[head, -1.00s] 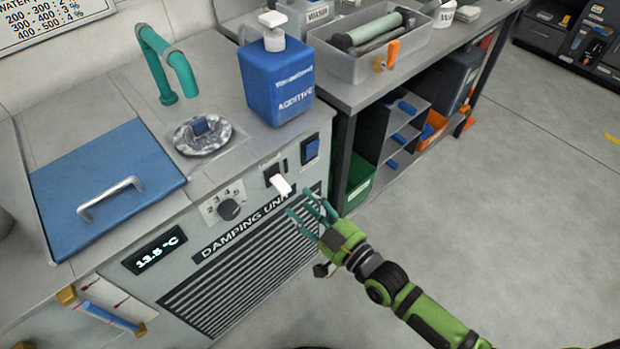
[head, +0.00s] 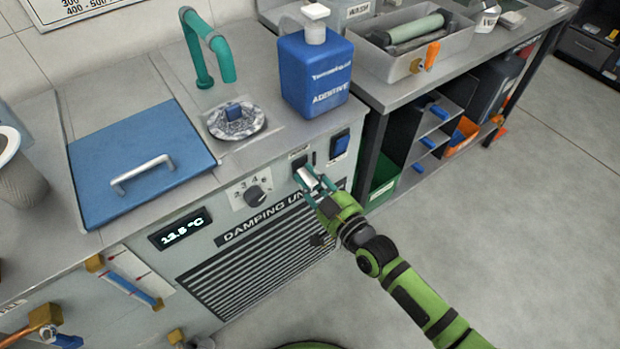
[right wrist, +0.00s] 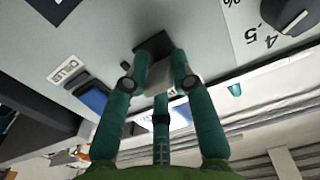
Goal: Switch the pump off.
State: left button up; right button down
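On the damping unit's front panel (head: 215,238), a white lever (head: 308,179) sticks out from a black mount (head: 297,161). It also shows in the right wrist view (right wrist: 159,80). Its label is too small to read. My right gripper (head: 316,178) is at the lever, with teal fingers on either side of it. In the right wrist view my right gripper (right wrist: 161,68) looks open around the lever; firm contact does not show. A separate blue rocker switch (head: 340,144) sits to the right. My left gripper is not in view.
A black dial (head: 258,195) and a temperature display reading 13.5 °C (head: 181,229) are left of the lever. A blue additive bottle (head: 314,75) stands on the counter above. A blue lid (head: 135,150) lies at left. Floor at right is clear.

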jog(key=shift+s+f, duration=0.1)
jog(key=shift+f, duration=0.05)
jog(key=shift+d+f, duration=0.1)
jog(key=shift+f, duration=0.2)
dwell(1.0)
jog(key=c, duration=1.2)
grip_release()
jog(key=shift+c, duration=0.2)
jog(key=shift+o, duration=1)
jog(key=shift+r, duration=0.2)
jog(key=v, duration=1.2)
